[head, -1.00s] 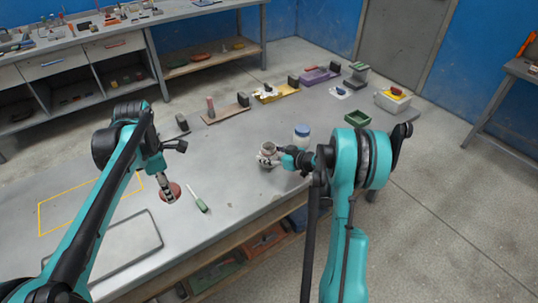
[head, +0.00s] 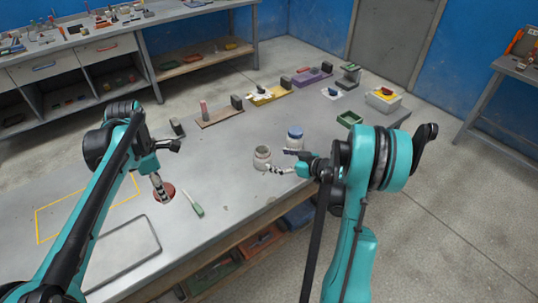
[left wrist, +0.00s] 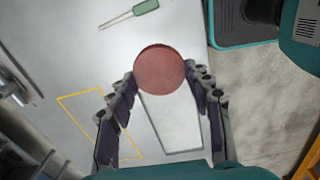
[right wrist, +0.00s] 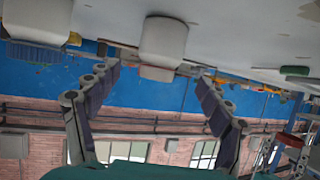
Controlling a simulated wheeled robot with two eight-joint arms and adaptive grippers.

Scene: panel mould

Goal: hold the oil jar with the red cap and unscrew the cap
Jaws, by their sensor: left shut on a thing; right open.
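The open jar (head: 262,158), pale grey and without a cap, stands upright on the table; it also shows upside down in the right wrist view (right wrist: 163,42). My right gripper (head: 268,168) is open at its near right side; in the right wrist view the jar lies beyond the parted fingertips (right wrist: 157,75). The red cap (left wrist: 160,69) is a round disc between the fingertips of my left gripper (left wrist: 160,80), which is shut on it. In the head view the cap (head: 168,188) is under my left gripper (head: 161,190), low over the table; I cannot tell whether it touches.
A blue-capped jar (head: 295,137) stands just behind the open jar. A green-handled tool (head: 197,210) lies right of the cap. A grey tray (head: 122,258) and a yellow outline (head: 88,210) are at the left.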

